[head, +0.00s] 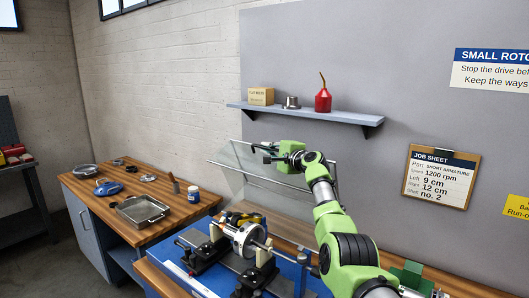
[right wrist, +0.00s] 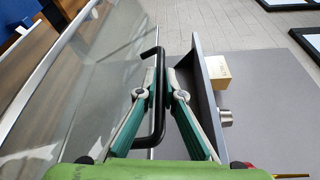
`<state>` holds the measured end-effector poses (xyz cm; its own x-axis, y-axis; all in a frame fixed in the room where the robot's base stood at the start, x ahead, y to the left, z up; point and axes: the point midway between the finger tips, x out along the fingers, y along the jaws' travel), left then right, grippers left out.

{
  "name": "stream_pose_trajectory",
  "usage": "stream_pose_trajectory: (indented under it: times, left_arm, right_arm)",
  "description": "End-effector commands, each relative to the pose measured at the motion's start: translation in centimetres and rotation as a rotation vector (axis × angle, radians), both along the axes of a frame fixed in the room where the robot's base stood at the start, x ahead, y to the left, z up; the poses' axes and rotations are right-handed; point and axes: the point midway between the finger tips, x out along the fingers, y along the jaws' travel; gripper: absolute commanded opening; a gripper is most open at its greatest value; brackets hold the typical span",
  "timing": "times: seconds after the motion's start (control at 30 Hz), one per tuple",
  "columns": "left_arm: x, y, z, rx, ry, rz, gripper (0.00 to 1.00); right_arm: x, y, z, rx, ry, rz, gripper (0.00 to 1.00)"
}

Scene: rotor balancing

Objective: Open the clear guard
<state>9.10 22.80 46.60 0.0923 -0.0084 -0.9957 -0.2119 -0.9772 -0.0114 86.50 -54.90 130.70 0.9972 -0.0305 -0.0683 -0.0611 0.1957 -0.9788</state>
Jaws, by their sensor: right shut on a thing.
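The clear guard (head: 240,167) is a see-through panel with a pale metal frame. In the head view it stands raised and tilted above the blue machine, below the shelf. In the right wrist view the guard (right wrist: 95,85) fills the left side. My right gripper (head: 264,149) is at its upper edge. In the right wrist view my gripper (right wrist: 157,85) is shut on the guard's black bar handle (right wrist: 160,120), which lies between the two fingers. The rotor (head: 243,238) sits on its supports on the machine bed, uncovered at the front. My left gripper is out of view.
A wall shelf (head: 300,113) holds a box (head: 261,96), a metal part (head: 291,103) and a red oil can (head: 323,98). The shelf edge (right wrist: 207,90) is very close to my right fingers. A wooden bench (head: 150,235) with a tray (head: 143,211) is at left.

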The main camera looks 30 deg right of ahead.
Motion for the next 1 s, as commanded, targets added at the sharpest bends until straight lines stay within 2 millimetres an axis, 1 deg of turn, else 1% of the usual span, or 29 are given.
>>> stream_pose_trajectory:
  times: [0.5, 0.53, 0.57, 0.6, 1.0]
  left_arm:
    - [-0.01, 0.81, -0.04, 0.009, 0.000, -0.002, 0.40]
    - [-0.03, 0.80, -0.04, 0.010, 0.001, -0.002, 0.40]
    - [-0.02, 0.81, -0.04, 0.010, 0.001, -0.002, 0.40]
    - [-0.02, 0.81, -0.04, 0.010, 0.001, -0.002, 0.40]
    - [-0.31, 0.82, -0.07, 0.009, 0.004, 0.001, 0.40]
  right_arm:
    - [0.07, -0.09, -0.30, -0.004, 0.004, 0.001, 0.00]
    - [0.07, -0.09, -0.31, -0.004, 0.004, 0.001, 0.13]
    - [0.08, -0.08, -0.31, -0.004, 0.004, 0.001, 0.21]
    - [0.08, -0.09, -0.31, -0.004, 0.004, 0.001, 0.25]
    - [-0.06, -0.15, -0.29, -0.005, 0.003, 0.001, 0.25]
